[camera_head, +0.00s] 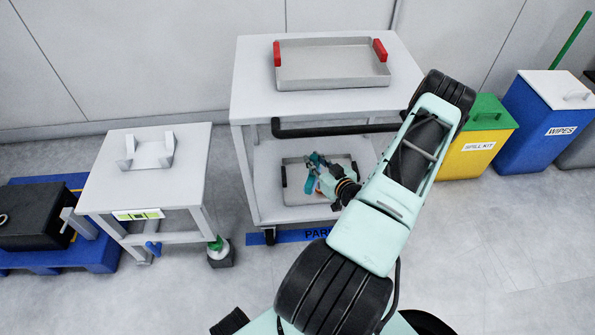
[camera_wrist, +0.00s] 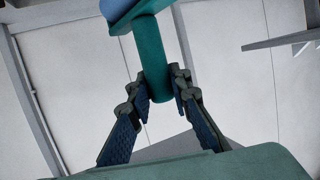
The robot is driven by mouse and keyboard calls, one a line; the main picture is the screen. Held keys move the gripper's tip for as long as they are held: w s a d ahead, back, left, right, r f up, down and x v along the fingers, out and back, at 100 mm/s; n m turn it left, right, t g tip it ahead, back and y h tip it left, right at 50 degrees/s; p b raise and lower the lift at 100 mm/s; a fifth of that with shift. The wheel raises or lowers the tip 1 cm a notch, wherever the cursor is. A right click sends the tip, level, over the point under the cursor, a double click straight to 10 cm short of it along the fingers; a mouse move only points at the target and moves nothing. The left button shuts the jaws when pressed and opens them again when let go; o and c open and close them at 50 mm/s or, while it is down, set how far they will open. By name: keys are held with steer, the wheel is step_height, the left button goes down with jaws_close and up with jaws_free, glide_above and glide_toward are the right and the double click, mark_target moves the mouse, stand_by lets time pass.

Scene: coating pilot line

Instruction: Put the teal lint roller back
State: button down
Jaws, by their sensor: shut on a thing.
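The teal lint roller shows in the wrist view as a teal handle (camera_wrist: 152,60) with a blue end (camera_wrist: 120,10) cut off by the top edge. My gripper (camera_wrist: 158,84) is shut on the handle, one finger on each side. In the head view my gripper (camera_head: 316,163) is in front of the white cart's lower shelf, left of my arm. The roller is small and hard to tell from the gripper there. A white cradle with upright prongs (camera_head: 152,153) sits empty on a small white table (camera_head: 185,180) to the left.
The white cart (camera_head: 250,85) carries a grey tray with red handles (camera_head: 330,82); another tray (camera_head: 293,196) is on its lower shelf. A dark handle bar (camera_head: 330,130) runs along its front. A green-topped bottle (camera_head: 217,246) stands on the floor. Yellow (camera_head: 475,155) and blue bins (camera_head: 540,125) stand right.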

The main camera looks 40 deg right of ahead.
mark_target(311, 179)
steer(key=w+f+b, duration=0.4)
steer(key=w+f, duration=0.4)
steer(key=f, duration=0.2)
steer(key=shift+a+f, duration=0.15)
steer(key=shift+a, duration=0.05)
steer(key=c, duration=1.8)
jaws_free()
steer(key=shift+f, duration=0.2)
steer(key=shift+o, duration=0.2)
steer(key=p+v, duration=0.3)
steer(key=v, duration=0.9)
steer(key=shift+r+p, duration=0.2)
steer(key=shift+p, duration=0.15)
